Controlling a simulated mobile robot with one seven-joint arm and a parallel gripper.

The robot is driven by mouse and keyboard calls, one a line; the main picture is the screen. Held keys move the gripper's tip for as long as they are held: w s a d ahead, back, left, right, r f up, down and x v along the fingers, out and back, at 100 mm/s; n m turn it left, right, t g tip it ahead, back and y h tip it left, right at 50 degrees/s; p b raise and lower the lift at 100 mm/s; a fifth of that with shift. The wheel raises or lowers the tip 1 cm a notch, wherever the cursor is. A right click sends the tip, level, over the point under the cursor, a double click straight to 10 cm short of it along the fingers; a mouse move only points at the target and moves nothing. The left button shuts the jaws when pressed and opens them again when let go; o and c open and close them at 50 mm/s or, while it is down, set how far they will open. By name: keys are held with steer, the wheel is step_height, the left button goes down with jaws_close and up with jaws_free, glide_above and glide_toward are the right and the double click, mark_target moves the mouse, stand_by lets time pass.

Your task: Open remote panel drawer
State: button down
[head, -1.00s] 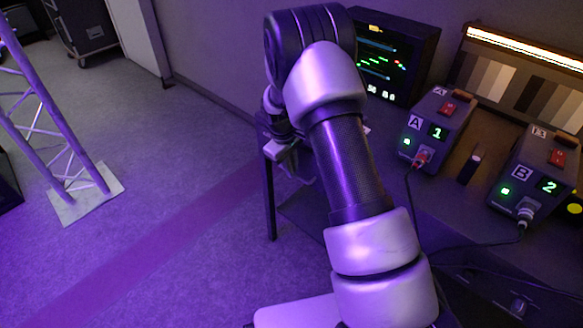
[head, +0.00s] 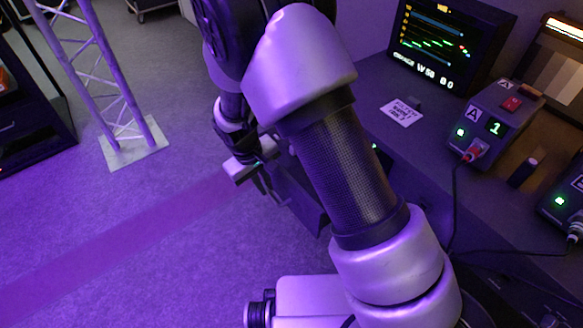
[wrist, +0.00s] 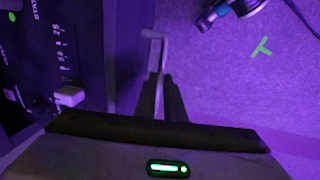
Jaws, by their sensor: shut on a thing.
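The remote panel drawer (wrist: 68,60) shows its dark top face at the left of the wrist view, with a white slider knob, scale marks and lettering. Its pale bar handle (wrist: 153,35) stands off the front edge. My gripper (wrist: 168,100) is shut on the handle, with a dark finger on each side of the bar. In the head view my gripper (head: 264,184) is beside the desk's left side, over open floor. A dark part of the drawer (head: 301,192) juts out there, and my arm hides much of it. The drawer stands at least partly out.
The desk (head: 375,80) carries a monitor (head: 440,45), a white card (head: 402,112), box A (head: 493,122) and box B (head: 568,203) with cables. A truss tower (head: 95,80) stands on the floor at left, near a dark rack (head: 35,125). Floor between is clear.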

steer(key=s+a, duration=0.5)
steer(key=a, duration=0.1)
steer(key=shift+a, duration=0.4)
steer(key=c, duration=1.8)
jaws_free()
steer(key=shift+c, duration=0.2)
step_height(320, 180, up, 17)
steer(key=s+a+p, duration=0.2)
steer(key=p, duration=0.1)
steer(key=shift+a, duration=0.4)
steer(key=shift+s, duration=0.15)
